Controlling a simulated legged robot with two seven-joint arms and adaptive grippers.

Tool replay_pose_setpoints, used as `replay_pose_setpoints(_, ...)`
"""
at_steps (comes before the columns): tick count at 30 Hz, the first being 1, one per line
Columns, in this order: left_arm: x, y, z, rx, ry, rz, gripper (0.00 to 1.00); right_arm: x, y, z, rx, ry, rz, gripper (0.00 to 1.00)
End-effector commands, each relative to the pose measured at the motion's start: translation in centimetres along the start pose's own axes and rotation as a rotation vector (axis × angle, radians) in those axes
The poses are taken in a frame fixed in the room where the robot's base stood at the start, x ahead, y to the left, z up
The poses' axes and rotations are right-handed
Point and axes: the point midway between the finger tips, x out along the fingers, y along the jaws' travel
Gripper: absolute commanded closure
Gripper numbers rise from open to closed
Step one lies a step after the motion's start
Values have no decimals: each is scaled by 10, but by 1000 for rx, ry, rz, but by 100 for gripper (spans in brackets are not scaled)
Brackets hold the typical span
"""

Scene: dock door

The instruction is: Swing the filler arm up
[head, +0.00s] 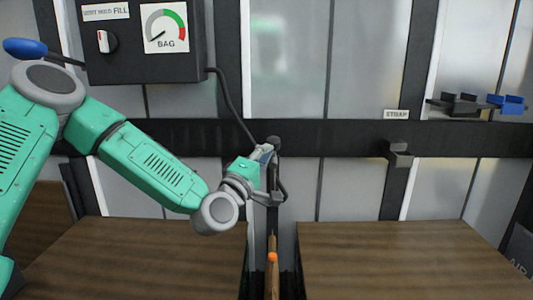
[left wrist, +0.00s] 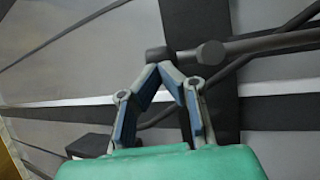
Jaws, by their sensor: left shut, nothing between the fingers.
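The filler arm appears to be the dark bar (head: 273,205) hanging down at the beam, in front of the gap between two wooden crates. A hose from the control box reaches its top. In the left wrist view a dark bar with a round end (left wrist: 265,43) crosses behind the fingers, probably the same arm. My left gripper (head: 268,155) is at the top of the bar, shut, its fingertips (left wrist: 160,68) meeting with nothing between them. I cannot tell whether it touches the bar. The gripper hides part of the bar. My right gripper is not in view.
The control box (head: 140,65) has a knob and a BAG gauge with its needle low left. A blue-ended lever (head: 25,47) shows beside it. A strap hook (head: 398,152) sits on the beam at right.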

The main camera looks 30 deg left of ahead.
Motion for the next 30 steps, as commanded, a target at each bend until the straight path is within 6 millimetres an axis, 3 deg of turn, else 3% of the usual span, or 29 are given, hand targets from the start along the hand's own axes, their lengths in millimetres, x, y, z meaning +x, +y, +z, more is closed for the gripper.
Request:
replay_pose_setpoints(7, 12, 6, -6, -18, 0, -40, 100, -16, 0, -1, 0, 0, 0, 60)
replay_pose_setpoints(16, 59, 9, -31, -109, 3, -218, 100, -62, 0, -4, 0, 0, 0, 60)
replay_pose_setpoints(21, 79, -3, -40, -118, 1, -233, 100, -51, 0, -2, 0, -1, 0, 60)
replay_pose_setpoints(30, 85, -3, -44, -118, 3, -231, 100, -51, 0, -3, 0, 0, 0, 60)
